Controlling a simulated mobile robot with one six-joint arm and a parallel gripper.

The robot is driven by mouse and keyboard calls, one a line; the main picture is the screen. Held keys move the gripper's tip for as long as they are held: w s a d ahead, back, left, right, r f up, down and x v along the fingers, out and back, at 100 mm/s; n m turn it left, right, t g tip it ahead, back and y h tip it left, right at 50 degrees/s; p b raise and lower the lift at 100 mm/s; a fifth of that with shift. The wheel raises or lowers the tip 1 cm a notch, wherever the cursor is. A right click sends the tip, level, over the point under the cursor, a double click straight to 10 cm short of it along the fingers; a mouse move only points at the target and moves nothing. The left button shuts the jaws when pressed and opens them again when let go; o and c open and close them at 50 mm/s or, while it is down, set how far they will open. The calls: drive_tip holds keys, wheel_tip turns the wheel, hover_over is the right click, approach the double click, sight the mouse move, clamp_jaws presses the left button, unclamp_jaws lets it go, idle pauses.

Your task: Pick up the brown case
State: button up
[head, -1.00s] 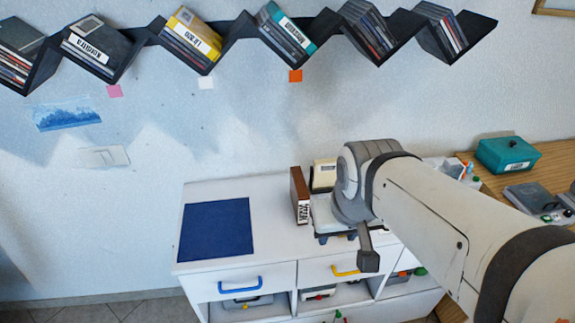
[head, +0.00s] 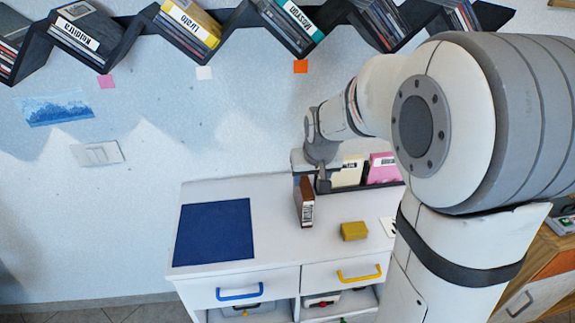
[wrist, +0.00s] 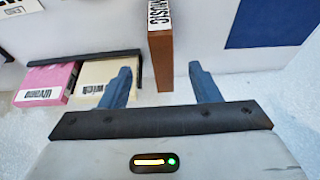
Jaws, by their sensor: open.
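The brown case (head: 307,201) stands upright on the white cabinet top, its white label facing front. It also shows in the wrist view (wrist: 161,62), running down from the top with its near end between my fingers in the picture. My gripper (wrist: 164,80) is open, one finger on each side of the case with gaps showing. In the head view my gripper (head: 325,186) is just behind and to the right of the case, partly hidden by the arm. I cannot tell how far the fingers are from the case in depth.
A cream case (head: 348,173) and a pink case (head: 383,168) stand in a dark holder right of the brown case. A yellow block (head: 354,231) sits in front. A blue mat (head: 214,232) lies left. Zigzag shelves (head: 128,45) hang above.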

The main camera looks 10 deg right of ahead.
sight(303, 189)
drive_tip(key=w+f, duration=0.1)
drive_tip(key=w, duration=0.1)
drive_tip(key=w+f, duration=0.2)
drive_tip(key=shift+w+f, duration=0.3)
drive_tip(key=shift+w, duration=0.05)
drive_tip(key=x, duration=0.7)
drive_tip(key=shift+a+f+p, duration=0.1)
drive_tip(key=shift+f+p, duration=0.25)
drive_tip(key=shift+p, duration=0.05)
drive_tip(key=shift+f+b, duration=0.25)
drive_tip(key=shift+b, duration=0.15)
drive_tip(key=c, duration=1.2)
drive_tip(key=shift+r, duration=0.15)
